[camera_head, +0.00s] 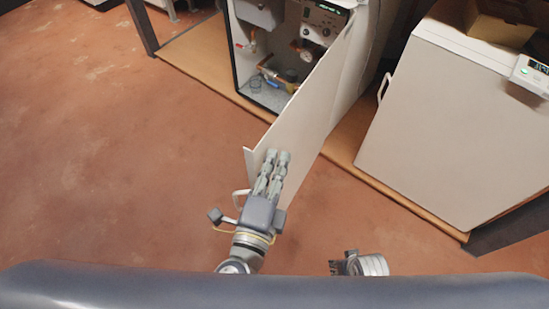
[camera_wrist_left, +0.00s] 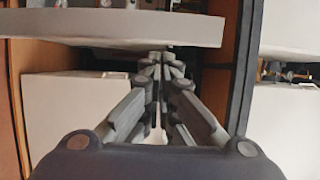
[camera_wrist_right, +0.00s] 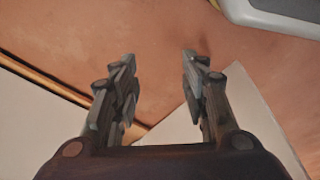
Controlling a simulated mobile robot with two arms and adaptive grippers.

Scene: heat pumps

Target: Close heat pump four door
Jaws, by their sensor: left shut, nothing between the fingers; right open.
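A heat pump cabinet (camera_head: 275,45) stands open at the top middle of the head view, with pipes and a control panel inside. Its white door (camera_head: 315,100) is swung out toward me, with a handle (camera_head: 238,200) near its outer end. The left wrist view shows the shut fingers (camera_wrist_left: 162,62) by a pale panel edge. My right gripper is open in the right wrist view (camera_wrist_right: 160,65), with nothing between its fingers.
A second white cabinet (camera_head: 450,120), closed, with a handle and a small green-lit display (camera_head: 533,74), stands at the right. Both stand on a wooden platform (camera_head: 345,150). The reddish floor (camera_head: 110,150) at the left is clear.

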